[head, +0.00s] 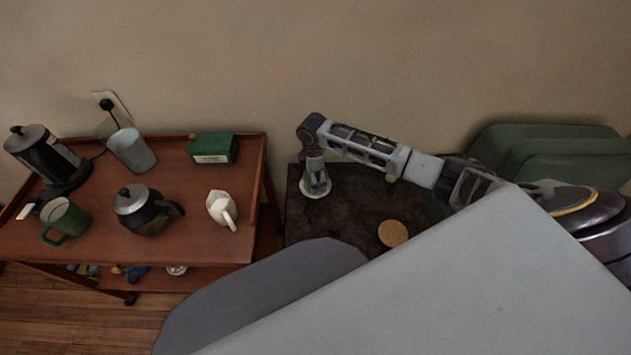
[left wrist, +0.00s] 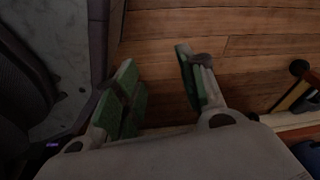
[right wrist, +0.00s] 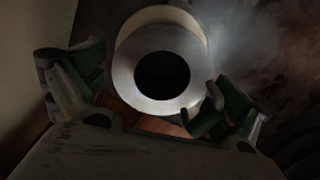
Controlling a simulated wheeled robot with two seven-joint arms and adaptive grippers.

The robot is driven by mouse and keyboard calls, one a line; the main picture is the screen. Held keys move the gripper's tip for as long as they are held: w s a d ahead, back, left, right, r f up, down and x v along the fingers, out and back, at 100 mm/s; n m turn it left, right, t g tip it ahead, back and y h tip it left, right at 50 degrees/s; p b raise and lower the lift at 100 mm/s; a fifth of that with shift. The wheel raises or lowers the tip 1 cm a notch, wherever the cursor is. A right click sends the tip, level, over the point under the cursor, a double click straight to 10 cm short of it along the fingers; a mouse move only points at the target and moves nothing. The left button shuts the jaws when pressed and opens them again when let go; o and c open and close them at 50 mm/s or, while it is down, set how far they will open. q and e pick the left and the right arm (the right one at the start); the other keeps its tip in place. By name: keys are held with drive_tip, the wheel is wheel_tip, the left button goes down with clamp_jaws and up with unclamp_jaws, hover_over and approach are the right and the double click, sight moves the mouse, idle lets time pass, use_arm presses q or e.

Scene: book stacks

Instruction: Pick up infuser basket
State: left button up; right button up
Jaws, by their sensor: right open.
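A round pale metal piece with a wide rim and a dark round opening, which looks like the infuser basket (right wrist: 126,75), is between the fingers of my right gripper (right wrist: 140,112) in the right wrist view. My right gripper is open, with a finger on either side of it; I cannot tell whether either touches. In the head view my right gripper (head: 316,184) points down over the pale piece (head: 313,195) on the dark table, hiding most of it. My left gripper (left wrist: 158,70) is open and empty above the wooden floor.
The dark table (head: 345,215) also holds a round tan disc (head: 393,234). A red-brown cart (head: 185,190) at left carries a kettle (head: 48,158), teapot (head: 145,210), green mug (head: 66,220), grey cup (head: 131,150), white pitcher (head: 221,209) and green box (head: 213,148).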

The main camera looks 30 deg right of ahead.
drive_tip(key=c, duration=0.9)
drive_tip(key=shift+c, duration=0.4)
drive_tip(key=shift+r, duration=0.25)
wheel_tip(320, 180, up, 9)
drive_tip(key=shift+f+p, duration=0.1)
drive_tip(key=shift+p, duration=0.75)
use_arm(q)
drive_tip(key=shift+s+a+f, duration=0.35)
drive_tip(key=shift+s+a, duration=0.2)
drive_tip(key=shift+s, duration=0.05)
drive_tip(key=shift+s+a+f, duration=0.3)
drive_tip(key=shift+s+a, duration=0.25)
use_arm(e)
drive_tip(key=shift+r, duration=0.4)
use_arm(q)
drive_tip(key=shift+s, duration=0.15)
drive_tip(key=shift+s+r, duration=0.1)
drive_tip(key=shift+s, duration=0.1)
use_arm(e)
drive_tip(key=shift+r, duration=0.1)
